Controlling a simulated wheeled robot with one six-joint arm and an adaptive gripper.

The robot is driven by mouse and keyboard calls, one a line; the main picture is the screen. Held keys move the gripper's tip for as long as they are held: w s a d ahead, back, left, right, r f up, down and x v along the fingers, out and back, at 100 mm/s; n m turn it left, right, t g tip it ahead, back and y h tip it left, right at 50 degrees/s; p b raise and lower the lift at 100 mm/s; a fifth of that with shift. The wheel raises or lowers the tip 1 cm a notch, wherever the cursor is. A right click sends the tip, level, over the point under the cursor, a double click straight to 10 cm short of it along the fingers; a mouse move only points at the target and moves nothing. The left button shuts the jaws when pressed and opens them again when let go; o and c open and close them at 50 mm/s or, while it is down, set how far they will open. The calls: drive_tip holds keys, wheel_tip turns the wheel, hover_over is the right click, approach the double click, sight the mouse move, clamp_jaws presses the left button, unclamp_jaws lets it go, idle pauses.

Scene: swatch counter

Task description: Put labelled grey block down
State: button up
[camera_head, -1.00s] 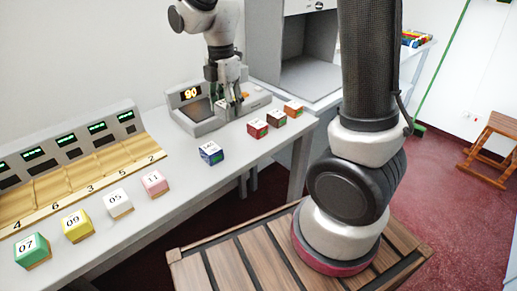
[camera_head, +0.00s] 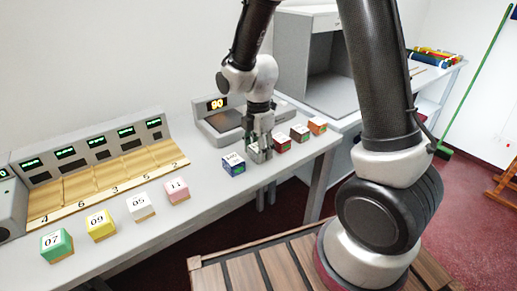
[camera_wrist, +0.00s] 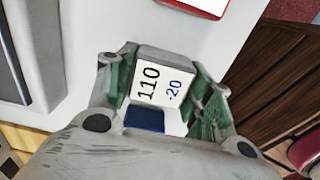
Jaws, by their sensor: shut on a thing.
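My gripper (camera_head: 259,148) is low over the counter, in the gap between the blue block (camera_head: 233,164) and the red block (camera_head: 281,144). It is shut on the grey block, whose white top label (camera_wrist: 160,84) reads 110 and -20 in the wrist view. In the head view the fingers mostly hide this block, and I cannot tell whether its underside touches the counter. In the wrist view the blue block (camera_wrist: 145,120) shows close beside the held block, and part of the red block (camera_wrist: 197,6) shows at the top edge.
A dark green block (camera_head: 299,132) and an orange block (camera_head: 317,126) continue the row to the right. The scale (camera_head: 217,118) showing 90 stands behind my gripper. Pink (camera_head: 177,191), white (camera_head: 141,207), yellow (camera_head: 101,226) and green (camera_head: 57,246) blocks stand left, before a slotted rack (camera_head: 100,178).

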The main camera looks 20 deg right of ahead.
drive_tip(key=shift+f, duration=0.15)
drive_tip(key=o, duration=1.1)
drive_tip(key=shift+c, duration=0.2)
wheel_tip(320, 180, up, 12)
drive_tip(key=r, duration=0.1)
drive_tip(key=s+d+r+m+t, duration=0.2)
drive_tip(key=s+d+r+m, duration=0.3)
drive_tip(key=s+d+m, duration=0.2)
drive_tip(key=s+d+r+m+t, duration=0.2)
drive_tip(key=s+d+r+m, duration=0.3)
drive_tip(key=s+d+m, duration=0.3)
drive_tip(key=s+m, duration=0.4)
drive_tip(key=m, duration=0.2)
drive_tip(key=shift+r+m, duration=0.25)
drive_tip(key=shift+m, duration=0.05)
